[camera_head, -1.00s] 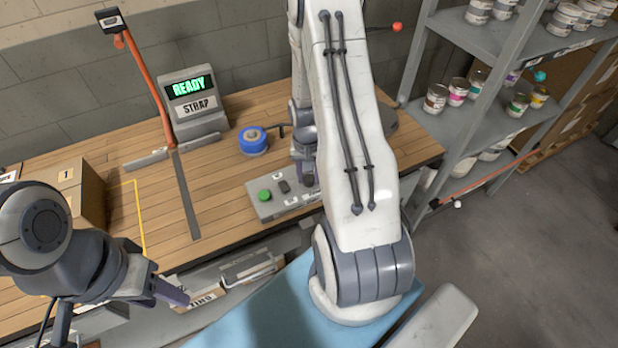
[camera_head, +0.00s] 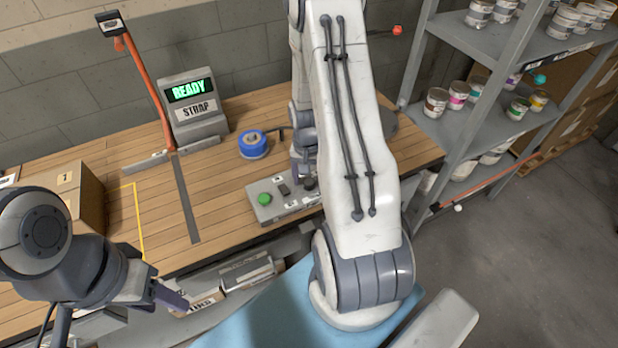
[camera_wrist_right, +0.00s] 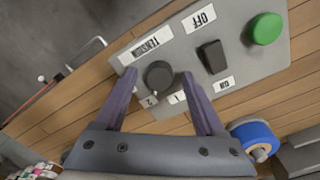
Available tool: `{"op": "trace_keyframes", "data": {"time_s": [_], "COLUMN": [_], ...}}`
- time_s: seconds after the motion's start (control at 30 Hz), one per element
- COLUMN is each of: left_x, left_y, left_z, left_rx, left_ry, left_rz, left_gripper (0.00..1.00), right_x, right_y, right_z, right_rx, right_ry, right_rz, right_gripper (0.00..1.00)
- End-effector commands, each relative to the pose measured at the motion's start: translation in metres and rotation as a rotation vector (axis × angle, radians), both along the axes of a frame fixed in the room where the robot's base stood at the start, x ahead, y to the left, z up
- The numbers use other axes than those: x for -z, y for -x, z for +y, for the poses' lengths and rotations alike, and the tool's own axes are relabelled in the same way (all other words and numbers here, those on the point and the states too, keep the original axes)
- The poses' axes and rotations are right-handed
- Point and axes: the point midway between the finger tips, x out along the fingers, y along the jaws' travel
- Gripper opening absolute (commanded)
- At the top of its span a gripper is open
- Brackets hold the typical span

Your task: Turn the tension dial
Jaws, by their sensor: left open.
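The tension dial is a dark round knob (camera_wrist_right: 158,76) on a grey control panel (camera_wrist_right: 232,72) in the right wrist view, beside a label that seems to read TENSION. My right gripper (camera_wrist_right: 146,78) is open, its two fingers spread on either side of the dial with gaps showing. In the head view the panel (camera_head: 266,187) lies on the bench, and my right arm hides part of the dial area. My left gripper (camera_head: 172,304) is open and empty at the lower left, in front of the bench edge.
The panel also carries a black rocker switch (camera_wrist_right: 212,56) and a green button (camera_wrist_right: 265,28). A blue tape roll (camera_head: 253,144) sits behind the panel. A display reading READY (camera_head: 190,90) and a cardboard box (camera_head: 85,195) stand further left. Shelves with cans (camera_head: 480,95) are at right.

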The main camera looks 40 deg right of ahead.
Motion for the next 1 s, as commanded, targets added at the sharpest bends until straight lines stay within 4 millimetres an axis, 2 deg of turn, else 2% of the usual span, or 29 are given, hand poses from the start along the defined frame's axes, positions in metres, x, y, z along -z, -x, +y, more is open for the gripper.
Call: {"op": "trace_keyframes", "data": {"time_s": [0.17,0.27,0.7,0.83,1.0], "left_x": [0.000,0.002,0.012,0.013,0.013], "left_y": [0.000,0.000,0.000,0.000,0.000], "left_z": [0.000,0.000,0.000,0.000,0.000], "left_rx": [0.000,0.000,0.001,0.001,0.001], "left_ry": [0.000,0.000,0.000,0.000,0.000], "left_rz": [0.000,0.000,0.000,0.000,0.000], "left_gripper": [0.50,0.50,0.50,0.50,0.50], "right_x": [-0.001,-0.008,-0.087,-0.100,-0.105], "right_y": [0.000,-0.001,-0.003,-0.002,-0.002], "right_z": [0.000,0.000,0.001,0.001,0.002], "right_rx": [0.000,0.000,0.000,0.000,0.000], "right_ry": [0.000,0.001,0.003,0.001,-0.001], "right_rz": [0.000,-0.002,-0.005,-0.002,0.001], "right_gripper": [0.72,0.72,0.72,0.72,0.72]}}
